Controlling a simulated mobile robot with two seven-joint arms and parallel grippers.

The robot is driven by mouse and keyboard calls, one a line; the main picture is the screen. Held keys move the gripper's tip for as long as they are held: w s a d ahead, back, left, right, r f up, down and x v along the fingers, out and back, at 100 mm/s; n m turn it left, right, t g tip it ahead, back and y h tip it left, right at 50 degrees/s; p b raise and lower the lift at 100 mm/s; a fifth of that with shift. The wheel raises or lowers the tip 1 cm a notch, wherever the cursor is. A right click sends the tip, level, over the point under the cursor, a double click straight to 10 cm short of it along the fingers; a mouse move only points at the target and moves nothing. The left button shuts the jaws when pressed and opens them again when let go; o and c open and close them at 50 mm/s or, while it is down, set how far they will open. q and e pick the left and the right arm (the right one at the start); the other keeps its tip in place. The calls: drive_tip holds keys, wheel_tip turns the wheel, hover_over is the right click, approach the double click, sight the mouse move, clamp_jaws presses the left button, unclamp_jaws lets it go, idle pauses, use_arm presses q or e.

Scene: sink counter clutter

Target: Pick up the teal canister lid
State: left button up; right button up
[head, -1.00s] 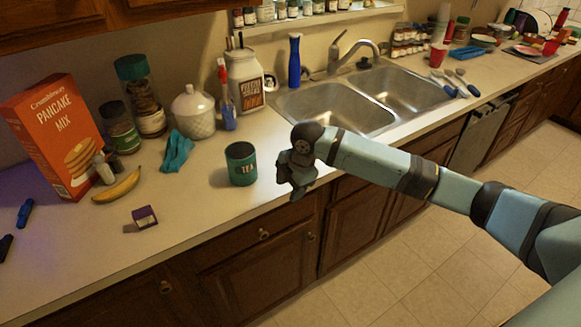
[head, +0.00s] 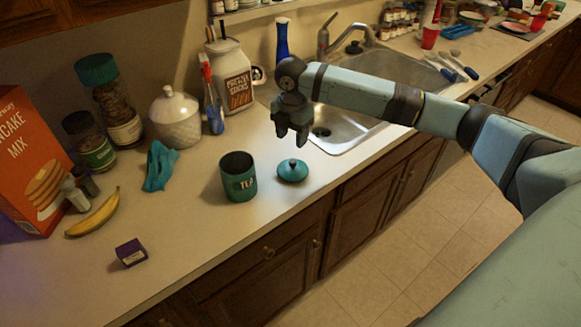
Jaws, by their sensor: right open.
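The teal canister lid (head: 293,171) lies on the counter, a round disc with a small dark knob on top. It sits just right of the open teal canister marked TEA (head: 238,178), apart from it. My right gripper (head: 292,138) is open and empty, fingers pointing down, above and a little behind the lid in the picture. I see a gap between its fingers and the lid. My left gripper is not in view.
The sink (head: 340,128) lies behind and right of the lid. A teal cloth (head: 159,167), a banana (head: 93,214) and a small purple box (head: 131,252) lie to the left. The counter in front of the canister is clear.

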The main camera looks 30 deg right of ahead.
sight(293, 161)
wheel_tip(293, 161, down, 10)
drive_tip(key=shift+s+d+r+p, duration=0.1)
drive_tip(key=shift+s+r+p, duration=0.05)
drive_tip(key=shift+r+p, duration=0.15)
clamp_jaws()
